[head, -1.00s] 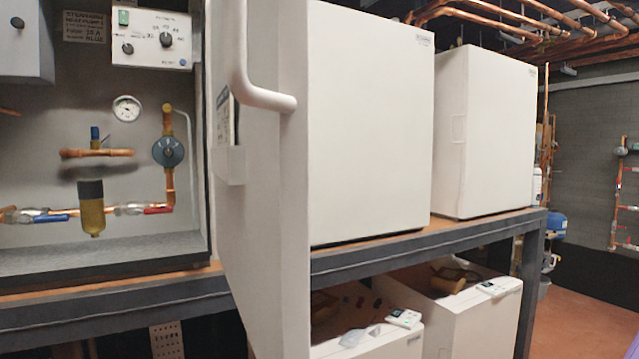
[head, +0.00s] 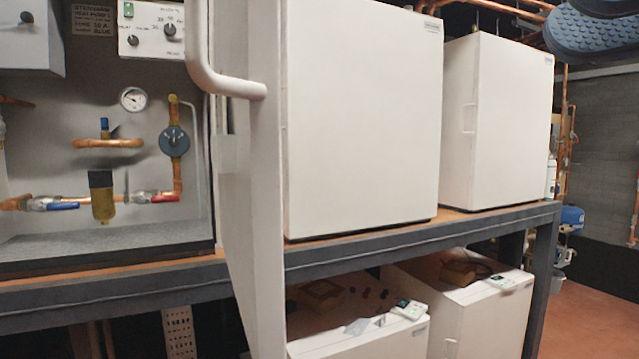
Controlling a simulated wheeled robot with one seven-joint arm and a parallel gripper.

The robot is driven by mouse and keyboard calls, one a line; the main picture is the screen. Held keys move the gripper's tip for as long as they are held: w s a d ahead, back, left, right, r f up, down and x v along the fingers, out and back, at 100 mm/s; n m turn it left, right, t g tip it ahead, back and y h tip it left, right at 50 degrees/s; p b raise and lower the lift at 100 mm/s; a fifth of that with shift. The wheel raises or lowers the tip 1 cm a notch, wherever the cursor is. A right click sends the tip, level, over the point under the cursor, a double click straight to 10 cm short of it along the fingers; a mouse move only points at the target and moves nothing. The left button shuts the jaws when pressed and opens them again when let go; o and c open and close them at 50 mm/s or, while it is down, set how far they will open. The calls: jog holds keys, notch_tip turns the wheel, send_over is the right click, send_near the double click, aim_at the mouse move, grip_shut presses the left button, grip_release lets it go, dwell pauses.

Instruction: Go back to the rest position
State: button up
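Part of what looks like my gripper (head: 592,22) shows at the top right edge of the head view, as dark blue ribbed pads. Most of it is cut off by the frame, so I cannot tell whether it is open or shut. No object shows in it. It appears in front of the copper pipes and the back wall, to the right of the white cabinets. An open white door (head: 258,190) with a thick white handle (head: 226,84) stands to the left of the middle.
An open heat pump unit (head: 105,240) with gauge (head: 133,99) and valves is at left. Two closed white cabinets (head: 362,120) (head: 497,125) stand on a dark-framed bench (head: 420,250). White units (head: 370,342) sit below. Reddish floor (head: 580,315) is clear at lower right.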

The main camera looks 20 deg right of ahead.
jog(key=w+a+f+m+h, duration=0.2)
jog(key=w+f+m+h, duration=0.9)
jog(key=m, duration=0.9)
jog(key=w+d+f+m+g, duration=0.2)
jog(key=w+d+f+m, duration=0.1)
jog(key=f+m, duration=0.5)
jog(key=w+d+f+m+g, duration=0.3)
jog(key=d+f+m, duration=0.3)
jog(key=m, duration=0.6)
jog(key=shift+w+f+m+h, duration=0.3)
jog(key=shift+w+f+h, duration=0.15)
jog(key=shift+f, duration=0.4)
jog(key=shift+w, duration=0.1)
